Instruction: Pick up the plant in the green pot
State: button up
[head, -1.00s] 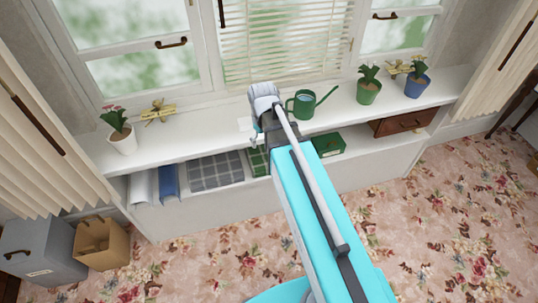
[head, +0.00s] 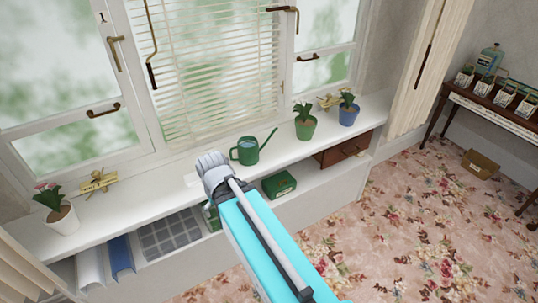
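The plant in the green pot (head: 305,129) stands upright on the white window sill, right of the green watering can (head: 247,151) and left of the plant in the blue pot (head: 348,114). The end of my arm, with my gripper (head: 213,170), is left of the watering can in the picture, well apart from the green pot. Nothing visible is held.
A plant in a white pot (head: 63,218) and a yellow ornament (head: 98,181) stand at the sill's left. The lower shelf holds a green box (head: 279,184), a wooden drawer box (head: 342,150) and blue roll (head: 121,255). A side table (head: 500,116) stands right. The floor at right is mostly clear.

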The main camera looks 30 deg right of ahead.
aim_at(305, 123)
jog(key=z, duration=0.55)
jog(key=i, duration=0.25)
jog(key=z, duration=0.15)
